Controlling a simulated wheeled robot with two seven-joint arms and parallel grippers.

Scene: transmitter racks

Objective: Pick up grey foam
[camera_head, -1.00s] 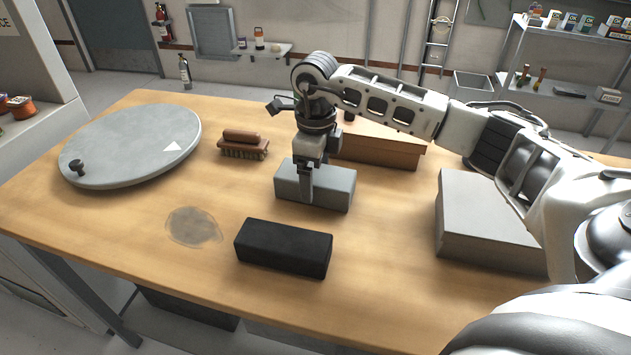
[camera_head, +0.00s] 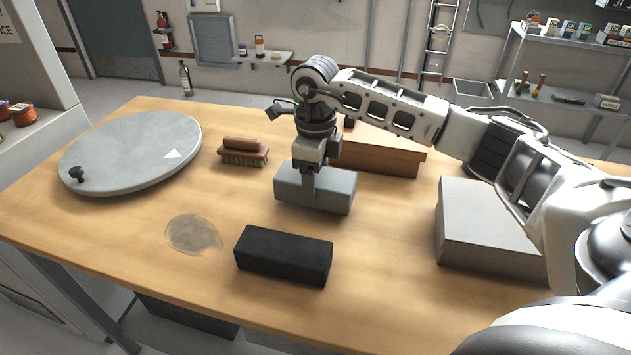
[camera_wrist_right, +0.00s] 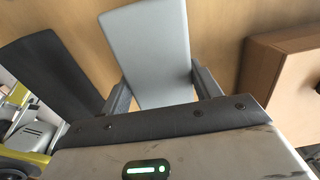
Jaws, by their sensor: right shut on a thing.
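The grey foam (camera_head: 335,190) is a rectangular block in the middle of the wooden table. My right gripper (camera_head: 308,190) comes down on it from above, with one finger in front of its near long side. In the right wrist view the grey foam (camera_wrist_right: 152,50) lies between the two fingers of my right gripper (camera_wrist_right: 160,88), which is shut on it. Whether the foam touches the table or is slightly above it, I cannot tell. My left gripper is not in view.
A black block (camera_head: 283,256) lies just in front of the foam. A brown box (camera_head: 380,157) is behind it and a grey box (camera_head: 485,235) is to the right. A brush (camera_head: 243,152) and a round grey lid (camera_head: 130,150) are at left. A stain (camera_head: 193,234) marks bare table.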

